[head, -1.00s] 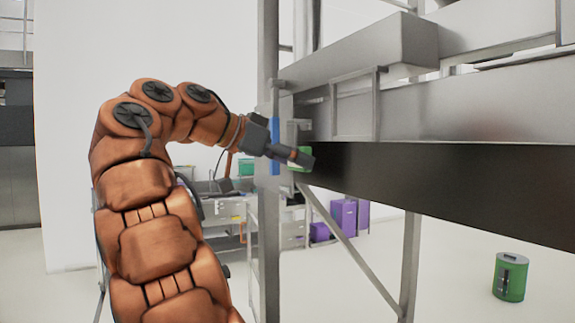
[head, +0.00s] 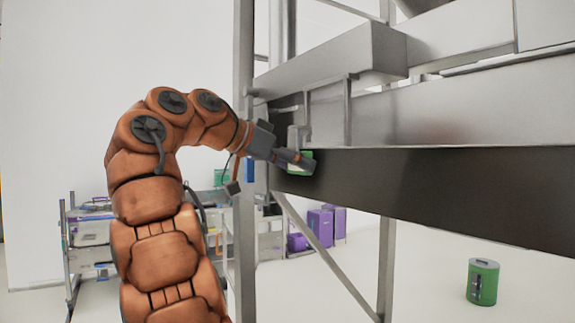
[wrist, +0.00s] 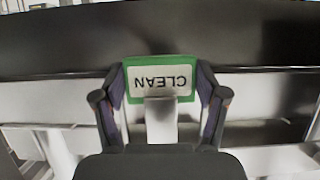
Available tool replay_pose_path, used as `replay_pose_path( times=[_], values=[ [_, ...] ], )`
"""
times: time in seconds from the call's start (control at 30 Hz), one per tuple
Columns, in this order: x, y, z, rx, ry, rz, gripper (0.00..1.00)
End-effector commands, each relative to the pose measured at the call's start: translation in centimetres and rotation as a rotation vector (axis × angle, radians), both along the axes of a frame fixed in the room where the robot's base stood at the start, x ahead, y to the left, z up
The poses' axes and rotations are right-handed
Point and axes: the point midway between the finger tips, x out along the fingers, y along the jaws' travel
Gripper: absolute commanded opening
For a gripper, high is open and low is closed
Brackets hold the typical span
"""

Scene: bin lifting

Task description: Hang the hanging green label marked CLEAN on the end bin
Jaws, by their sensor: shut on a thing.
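The green label (wrist: 187,98) marked CLEAN is held between the two fingers of my gripper (wrist: 160,80) in the wrist view, its lettering upside down there. A pale grey tab or hook (wrist: 161,122) sticks out from it toward my palm. In the head view the label (head: 306,168) shows as a small green patch at my gripper (head: 297,161). It is in front of the dark beam, close to the rack's left end. The grey end bin (head: 335,62) is above it, with a frame-like handle (head: 347,112) below. I cannot tell whether the label touches the bin.
A long dark beam (head: 430,185) runs along the rack, with an upright post (head: 243,130) near my wrist. A green canister (head: 483,281) stands on the open floor at right. Purple boxes (head: 320,227) and a workbench (head: 90,235) stand behind.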

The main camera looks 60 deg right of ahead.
Motion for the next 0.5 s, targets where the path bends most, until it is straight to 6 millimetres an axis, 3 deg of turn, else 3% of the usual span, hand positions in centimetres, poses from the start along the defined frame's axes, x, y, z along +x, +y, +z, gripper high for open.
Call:
replay_pose_path(
  times=[0.5],
  values=[
    [-1.7, -2.9, 0.0, 0.000, 0.001, 0.000, 0.44]
  ],
)
